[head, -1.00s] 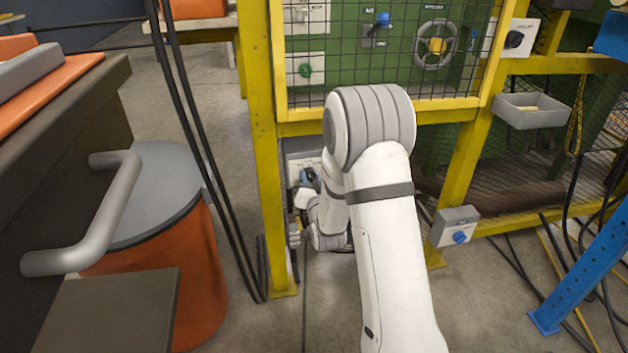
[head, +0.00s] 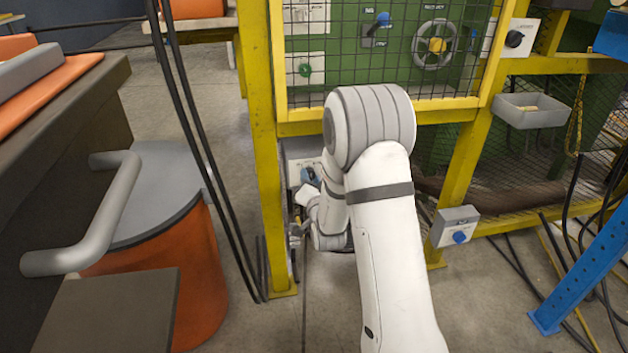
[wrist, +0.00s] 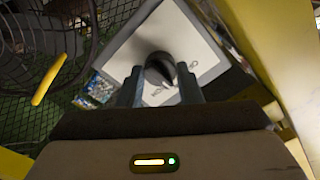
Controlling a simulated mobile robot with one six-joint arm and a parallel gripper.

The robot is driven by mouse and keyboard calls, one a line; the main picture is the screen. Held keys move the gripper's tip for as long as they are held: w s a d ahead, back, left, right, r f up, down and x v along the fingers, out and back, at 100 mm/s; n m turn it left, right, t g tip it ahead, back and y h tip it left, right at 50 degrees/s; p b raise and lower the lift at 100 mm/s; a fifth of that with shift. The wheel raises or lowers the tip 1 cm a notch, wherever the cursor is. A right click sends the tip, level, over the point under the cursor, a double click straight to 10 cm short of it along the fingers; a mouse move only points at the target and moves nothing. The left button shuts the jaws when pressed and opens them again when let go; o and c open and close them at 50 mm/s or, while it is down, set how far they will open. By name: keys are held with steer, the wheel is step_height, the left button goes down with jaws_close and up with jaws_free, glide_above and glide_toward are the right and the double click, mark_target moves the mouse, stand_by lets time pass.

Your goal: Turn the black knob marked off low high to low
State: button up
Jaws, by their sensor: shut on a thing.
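The black knob (wrist: 158,70) sits on a white plate with a grey border (wrist: 188,38) in the wrist view. My gripper (wrist: 161,80) has one finger on each side of the knob and is shut on it. The lettering around the knob is partly covered and too small to read surely, so I cannot tell its setting. The knob itself is hidden or too small to make out there.
A yellow post (head: 263,150) stands close left of my gripper, with hanging black cables (head: 190,120) beside it. A mesh guard (head: 400,80) is above. A grey box with a blue knob (head: 456,226) is at right. An orange drum (head: 165,285) stands left.

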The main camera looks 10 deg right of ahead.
steer(key=o, duration=1)
steer(key=s+p, duration=0.2)
steer(key=s, duration=0.6)
steer(key=shift+w+r, duration=0.1)
steer(key=s+r+n+g+p, duration=0.2)
steer(key=s+r+g+p, duration=0.1)
steer(key=r+p, duration=0.75)
steer(key=s+r+n+g+p, duration=0.15)
steer(key=r+g+p, duration=0.25)
steer(key=r+p, duration=0.65)
steer(key=s+r+n+g+p, duration=0.1)
steer(key=s+r+g+p, duration=0.1)
steer(key=s+r+p, duration=0.4)
steer(key=s+r+n+g+p, duration=0.2)
steer(key=s+r+p, duration=0.3)
steer(key=s+r, duration=0.5)
steer(key=s+d+r+n+g+p, duration=0.1)
steer(key=s+r+g+p, duration=0.3)
steer(key=s+r, duration=0.5)
step_height(320, 180, up, 3)
steer(key=shift+p, duration=1.35)
